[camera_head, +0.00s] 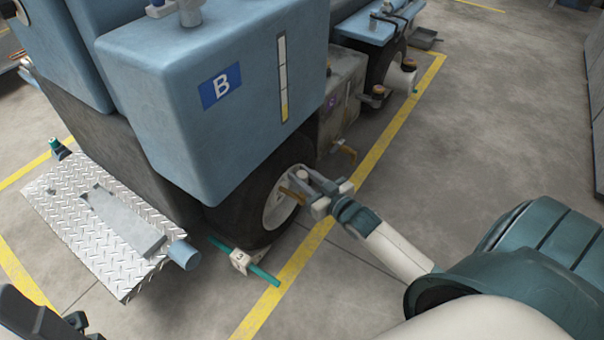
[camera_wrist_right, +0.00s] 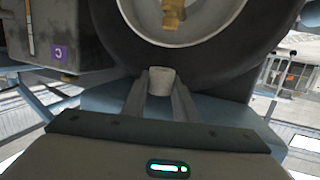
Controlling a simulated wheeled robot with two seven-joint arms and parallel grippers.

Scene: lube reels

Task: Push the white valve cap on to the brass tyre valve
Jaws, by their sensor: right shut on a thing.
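The white valve cap (camera_wrist_right: 160,81) sits between the fingertips of my right gripper (camera_wrist_right: 160,97) in the right wrist view. That gripper is shut on it. The brass tyre valve (camera_wrist_right: 173,14) stands in the pale wheel rim, above and slightly right of the cap in that view, with a visible gap between them. The valve's upper end is cut off by the picture edge. In the head view my right gripper (camera_head: 304,184) is in front of the wheel, with the brass valve (camera_head: 292,196) close beside it.
The black tyre (camera_head: 238,215) stands under a blue tank (camera_head: 228,75) marked B. A white-and-teal chock (camera_head: 243,262) is at the tyre's foot. A chequered metal step (camera_head: 75,205) is at left. A yellow floor line (camera_head: 305,250) passes the wheel. Open floor lies to the right.

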